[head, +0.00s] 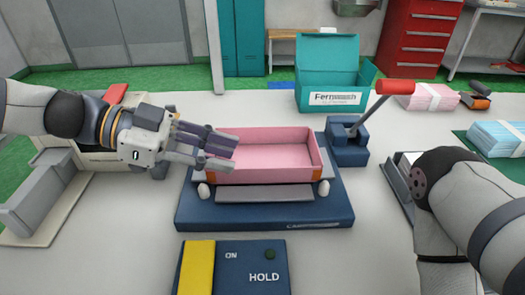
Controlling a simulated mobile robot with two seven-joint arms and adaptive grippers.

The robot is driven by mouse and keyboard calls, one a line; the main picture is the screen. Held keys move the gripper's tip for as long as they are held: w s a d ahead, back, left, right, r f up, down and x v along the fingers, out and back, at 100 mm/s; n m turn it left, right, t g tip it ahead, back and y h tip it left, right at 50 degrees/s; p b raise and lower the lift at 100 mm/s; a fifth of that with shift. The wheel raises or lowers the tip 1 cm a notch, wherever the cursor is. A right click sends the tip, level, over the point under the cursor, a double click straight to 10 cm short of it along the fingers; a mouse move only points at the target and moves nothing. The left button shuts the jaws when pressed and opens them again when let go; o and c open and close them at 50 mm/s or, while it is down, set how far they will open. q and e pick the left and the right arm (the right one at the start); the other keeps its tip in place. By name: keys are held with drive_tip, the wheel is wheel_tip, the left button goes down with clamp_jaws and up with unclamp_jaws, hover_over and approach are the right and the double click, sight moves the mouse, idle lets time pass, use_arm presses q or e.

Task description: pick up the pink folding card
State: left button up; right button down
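A pink open tray-shaped card (270,174) with raised walls sits in a dark blue forming fixture (265,217) at the middle of the table. My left gripper (227,153) reaches in from the left, over the left end of the pink tray. Its two fingers look apart, with nothing visible between them. Whether it touches the tray wall is unclear. My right arm is at the right; its gripper is out of view.
A lever with a red handle (395,87) stands right of the fixture. A panel marked ON and HOLD (236,268) is in front. A teal open box (333,75) stands behind. Blue sheets (497,138) lie at the right. A grey machine (45,195) stands at the left.

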sight(262, 170)
use_arm(q)
drive_tip(key=x, duration=0.4)
drive_tip(key=f+x, duration=0.1)
drive_tip(key=x, duration=0.3)
drive_tip(key=shift+a, duration=0.1)
clamp_jaws()
